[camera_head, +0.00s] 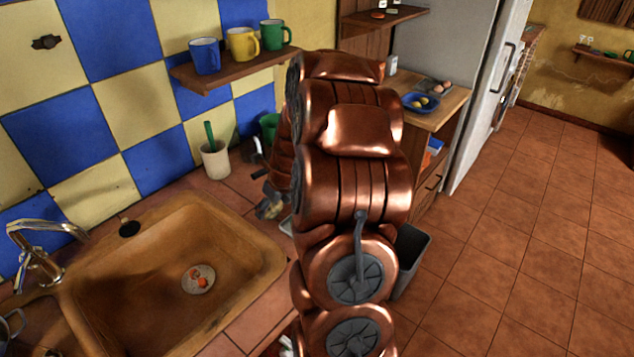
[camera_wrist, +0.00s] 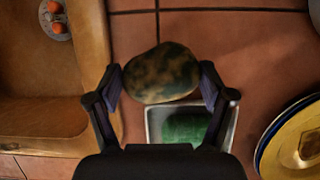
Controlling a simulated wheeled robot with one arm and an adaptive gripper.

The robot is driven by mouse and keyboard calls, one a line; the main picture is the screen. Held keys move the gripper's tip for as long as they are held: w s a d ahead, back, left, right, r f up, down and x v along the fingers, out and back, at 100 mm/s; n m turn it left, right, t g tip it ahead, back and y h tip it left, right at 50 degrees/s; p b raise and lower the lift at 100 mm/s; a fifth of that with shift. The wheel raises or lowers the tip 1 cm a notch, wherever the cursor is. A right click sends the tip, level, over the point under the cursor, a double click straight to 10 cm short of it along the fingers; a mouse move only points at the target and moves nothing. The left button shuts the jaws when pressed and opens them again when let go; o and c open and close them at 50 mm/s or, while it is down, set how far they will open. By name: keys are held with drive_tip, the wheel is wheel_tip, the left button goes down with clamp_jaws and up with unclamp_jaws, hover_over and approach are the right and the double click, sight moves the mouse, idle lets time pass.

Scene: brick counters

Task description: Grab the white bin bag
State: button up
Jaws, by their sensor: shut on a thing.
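My gripper (camera_wrist: 160,78) is shut on a rounded, mottled green and tan object (camera_wrist: 162,66) in the wrist view. One finger presses each side of it, above the tiled counter. In the head view my copper-coloured arm hides much of the middle, and the mottled object (camera_head: 270,210) shows beside the arm, right of the sink. I cannot make out a white bin bag for certain in either view. A dark grey bin (camera_head: 411,262) stands on the floor right of my arm, partly hidden by it; its inside is not clear.
A brown sink (camera_head: 150,290) with a tap (camera_head: 35,255) is at the left. A small metal tray with a green sponge (camera_wrist: 186,127) lies by my gripper. A white utensil pot (camera_head: 215,160) and a mug shelf (camera_head: 225,75) are behind. The tiled floor at right is open.

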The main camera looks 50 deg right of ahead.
drive_tip(key=d+b, duration=0.4)
drive_tip(key=d, duration=1.2)
drive_tip(key=shift+d+f, duration=0.1)
drive_tip(key=shift+d, duration=0.3)
drive_tip(key=shift+s+d+f, duration=0.1)
drive_tip(key=shift+d, duration=0.6)
drive_tip(key=shift+a+f+b, duration=0.15)
drive_tip(key=shift+f+b, duration=0.5)
drive_tip(key=o, duration=1.1)
drive_tip(key=b+v, duration=0.1)
drive_tip(key=v, duration=1.1)
drive_tip(key=shift+r+b, duration=0.15)
drive_tip(key=shift+b, duration=0.25)
